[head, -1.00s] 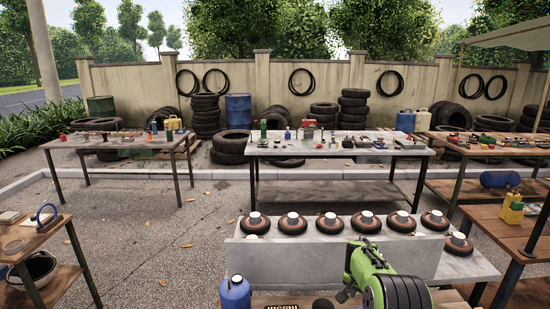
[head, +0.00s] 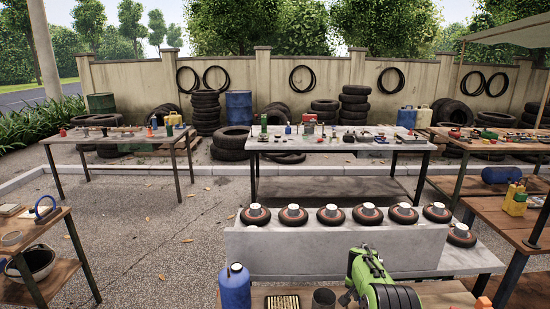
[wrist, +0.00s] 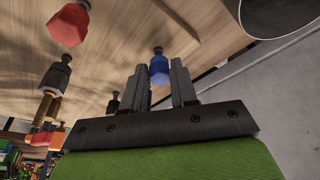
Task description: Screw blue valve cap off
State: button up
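The blue valve cap (wrist: 158,70) sits on a dark valve stem against a wooden surface in the wrist view. My gripper (wrist: 161,78) is open, with one finger on each side of the cap near the fingertips. A gap seems to show between cap and fingers; contact is hard to judge. In the head view my green arm (head: 375,282) reaches down at the bottom centre. The fingers and the blue cap cannot be made out there.
Near the gripper stand a red cap (wrist: 68,26), a black-capped stem (wrist: 57,76) and another dark stem (wrist: 113,101). A dark cup (head: 324,300), a tan box (head: 282,302) and a blue canister (head: 235,288) stand near the arm. Several small tyres line the concrete ledge (head: 330,252).

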grip_shut()
jog(key=shift+c, duration=0.9)
grip_release()
grip_shut()
jog(key=shift+d+n+b, duration=0.1)
jog(key=shift+n+b, duration=0.35)
jog(key=shift+n, duration=0.45)
jog(key=shift+n+t+y, duration=0.3)
jog(key=shift+n+y, duration=0.1)
jog(key=shift+n, duration=0.3)
jog(key=n, duration=0.3)
jog(key=shift+s+d+y+b, duration=0.1)
jog(key=shift+y+b, duration=0.25)
jog(key=shift+y, duration=0.05)
jog(key=shift+n, duration=0.3)
jog(key=n+y, duration=0.1)
jog(key=n, duration=0.1)
jog(key=shift+n, duration=0.4)
